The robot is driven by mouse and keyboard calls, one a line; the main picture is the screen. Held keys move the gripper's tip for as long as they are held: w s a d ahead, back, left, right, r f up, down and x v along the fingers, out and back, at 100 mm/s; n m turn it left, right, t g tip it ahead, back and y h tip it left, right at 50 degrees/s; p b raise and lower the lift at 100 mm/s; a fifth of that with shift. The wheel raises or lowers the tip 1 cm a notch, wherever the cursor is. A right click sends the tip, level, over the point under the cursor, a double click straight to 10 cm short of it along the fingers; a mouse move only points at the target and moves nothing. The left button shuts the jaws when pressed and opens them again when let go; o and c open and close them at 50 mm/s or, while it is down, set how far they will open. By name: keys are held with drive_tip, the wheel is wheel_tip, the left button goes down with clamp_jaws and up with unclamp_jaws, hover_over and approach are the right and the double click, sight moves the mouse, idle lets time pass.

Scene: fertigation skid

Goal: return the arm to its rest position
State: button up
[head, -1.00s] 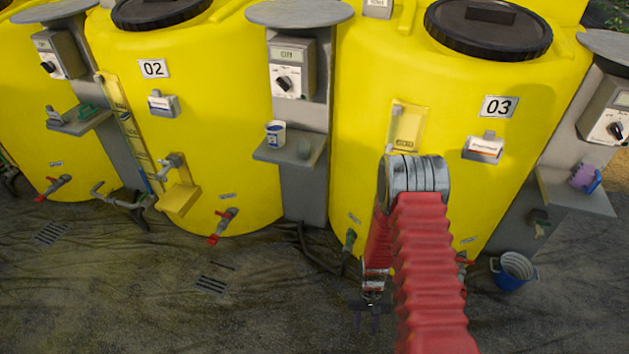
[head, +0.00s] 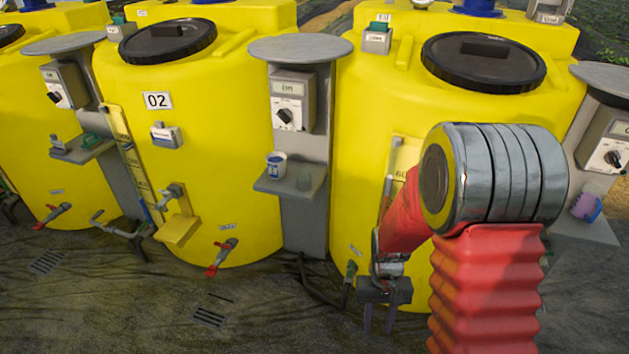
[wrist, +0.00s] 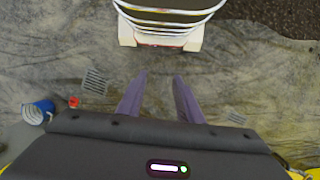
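My arm rises in front of the right-hand yellow tank (head: 375,100) in the head view, with its elbow high and its forearm folded down. My gripper (head: 379,318) hangs pointing down near the foot of that tank. In the wrist view its two fingers (wrist: 160,98) are spread apart with nothing between them, over bare ground. The arm hides the tank's label and part of its front.
Tank 02 (head: 235,130) stands to the left. A grey post (head: 305,215) between the tanks has a shelf with a white-and-blue cup (head: 276,165). A blue bucket (wrist: 38,112) and floor grates (wrist: 94,82) show in the wrist view. The ground ahead is mostly clear.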

drive_tip(key=s+r+t, duration=0.2)
drive_tip(key=s+r, duration=0.1)
drive_tip(key=r, duration=0.8)
drive_tip(key=s+r+t, duration=0.3)
drive_tip(key=s+r, duration=0.1)
drive_tip(key=r, duration=0.6)
drive_tip(key=s+r+t, duration=0.3)
drive_tip(key=s+r, duration=0.1)
drive_tip(key=r, duration=0.7)
drive_tip(key=shift+a+r+n, duration=0.2)
drive_tip(key=shift+r+n, duration=0.15)
drive_tip(key=shift+n, duration=0.05)
